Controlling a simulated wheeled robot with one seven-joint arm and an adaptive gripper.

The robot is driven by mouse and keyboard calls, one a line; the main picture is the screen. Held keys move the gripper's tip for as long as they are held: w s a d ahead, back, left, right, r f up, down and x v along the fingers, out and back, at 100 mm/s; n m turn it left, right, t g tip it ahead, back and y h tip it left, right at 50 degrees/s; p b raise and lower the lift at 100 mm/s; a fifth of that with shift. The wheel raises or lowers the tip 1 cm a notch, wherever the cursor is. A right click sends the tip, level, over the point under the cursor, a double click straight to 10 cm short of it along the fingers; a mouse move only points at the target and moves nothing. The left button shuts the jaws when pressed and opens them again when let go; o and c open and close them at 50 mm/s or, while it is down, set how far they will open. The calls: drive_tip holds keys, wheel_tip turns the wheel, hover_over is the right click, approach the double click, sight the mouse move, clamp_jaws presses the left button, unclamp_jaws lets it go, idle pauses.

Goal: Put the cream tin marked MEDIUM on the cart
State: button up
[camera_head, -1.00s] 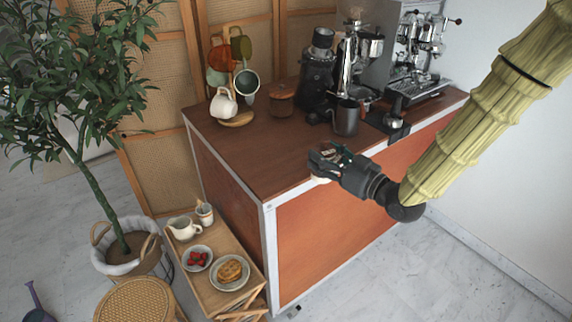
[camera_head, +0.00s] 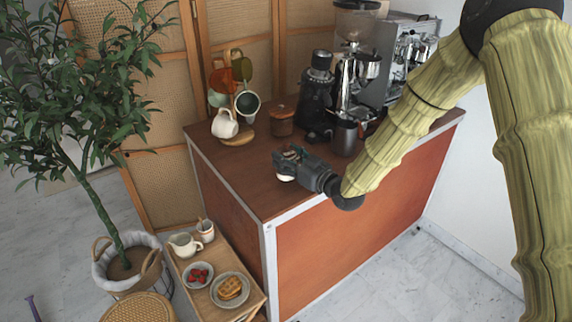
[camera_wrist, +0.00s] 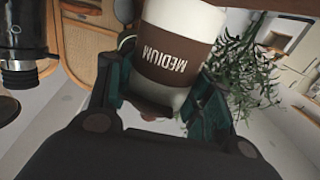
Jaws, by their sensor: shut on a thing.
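The cream tin marked MEDIUM (camera_wrist: 180,50) is pale with a brown band, and its lettering reads upside down in the wrist view. My gripper (camera_wrist: 160,100) is shut on it, with a finger on each side. In the head view my gripper (camera_head: 288,160) is over the front part of the cart's brown wooden top (camera_head: 243,180). Only a small pale part of the tin (camera_head: 286,178) shows under the fingers there. I cannot tell whether the tin touches the top.
A mug tree with mugs (camera_head: 225,124), a brown lidded jar (camera_head: 282,120), a black grinder (camera_head: 315,95) and a dark metal pitcher (camera_head: 346,138) stand behind my gripper. The cart's left front top is clear. A low side table (camera_head: 205,292) with dishes stands at front left.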

drive_tip(key=shift+w+a, duration=0.25)
drive_tip(key=shift+a, duration=0.05)
drive_tip(key=shift+f+p, duration=0.7)
drive_tip(key=shift+f, duration=1.05)
drive_tip(key=shift+f, duration=0.2)
drive_tip(key=o, duration=1.2)
drive_tip(key=shift+r, duration=0.1)
drive_tip(key=shift+r, duration=0.15)
drive_tip(key=b+v, duration=0.2)
drive_tip(key=v, duration=1)
drive_tip(key=shift+d+b, duration=0.15)
drive_tip(key=shift+b, duration=0.25)
